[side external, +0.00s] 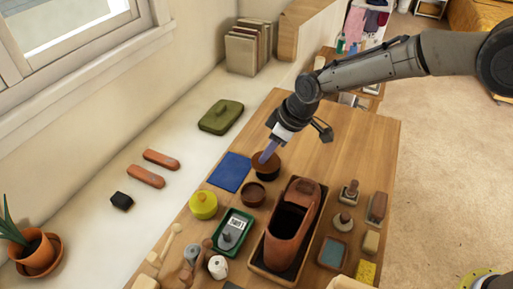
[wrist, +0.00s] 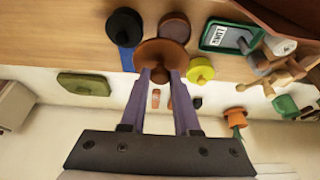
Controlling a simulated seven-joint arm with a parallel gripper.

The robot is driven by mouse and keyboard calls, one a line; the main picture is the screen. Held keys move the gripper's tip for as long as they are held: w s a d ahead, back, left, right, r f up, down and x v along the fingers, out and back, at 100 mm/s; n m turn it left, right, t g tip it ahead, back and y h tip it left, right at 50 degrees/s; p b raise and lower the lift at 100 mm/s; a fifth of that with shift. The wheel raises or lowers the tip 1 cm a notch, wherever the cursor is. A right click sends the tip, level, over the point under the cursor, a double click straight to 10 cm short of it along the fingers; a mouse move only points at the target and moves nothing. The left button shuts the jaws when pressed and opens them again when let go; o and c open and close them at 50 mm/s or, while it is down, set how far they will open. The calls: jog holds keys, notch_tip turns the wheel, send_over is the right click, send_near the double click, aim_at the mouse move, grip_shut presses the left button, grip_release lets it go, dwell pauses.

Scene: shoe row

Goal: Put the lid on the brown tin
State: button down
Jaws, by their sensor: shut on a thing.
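My gripper (side external: 268,153) is shut on the knob of a round brown lid (side external: 262,167) and holds it in the air. In the wrist view the lid (wrist: 162,50) hangs level or nearly so between the fingertips (wrist: 160,76). The brown tin (side external: 253,195) stands on the wooden table, with no lid on it, below the held lid in the side picture. It also shows in the wrist view (wrist: 174,27), partly hidden behind the lid. A black tin (wrist: 125,26) stands beside it; in the side view the lid mostly covers it.
A yellow lidded tin (side external: 203,205), a blue cloth (side external: 230,172) and a green tray (side external: 232,232) lie close by. A brown shoe (side external: 292,222) stands in a tray to the right. Brushes and blocks crowd the near end. The table's far part is clear.

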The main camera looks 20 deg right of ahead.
aim_at(255, 165)
jog(key=shift+s+d, duration=0.1)
jog(key=shift+s, duration=0.15)
jog(key=shift+a+f+n, duration=0.2)
jog(key=shift+a+n, duration=0.05)
jog(key=shift+n, duration=0.05)
jog(key=a+f+n, duration=0.1)
jog(key=a+f+n+g, duration=0.1)
jog(key=a+f, duration=0.1)
jog(key=shift+w+a+f+y, duration=0.1)
jog(key=shift+w+f+y, duration=0.1)
jog(key=shift+y, duration=0.1)
jog(key=shift+f, duration=2.25)
jog(key=shift+f, duration=1.1)
jog(key=c, duration=0.6)
grip_release()
jog(key=shift+o, duration=0.2)
jog(key=v, duration=1.4)
jog(key=shift+f, duration=0.1)
